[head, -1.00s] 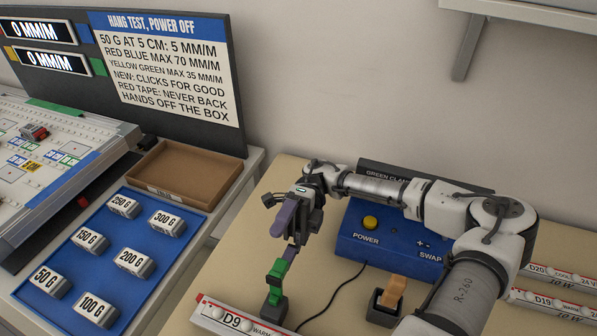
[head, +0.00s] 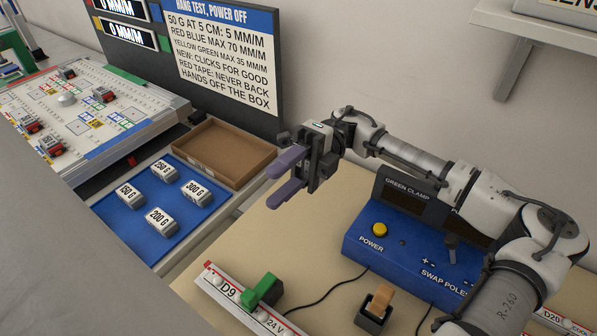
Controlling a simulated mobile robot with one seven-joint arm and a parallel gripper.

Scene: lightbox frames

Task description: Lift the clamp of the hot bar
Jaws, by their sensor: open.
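A green clamp (head: 262,290) sits across the D9 bar (head: 220,279), a white bar with a red edge in the lower left middle of the head view. The clamp covers part of the bar's label, and "24 V" shows beside it. Whether the bar is hot cannot be read here. My gripper (head: 279,178) has its two purple fingers apart with nothing between them. It is up in the picture from the green clamp and apart from it, pointing left over the table's left side.
Left are a brown tray (head: 222,151) and a blue weight mat (head: 125,232). A shelf (head: 540,35) overhangs upper right.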

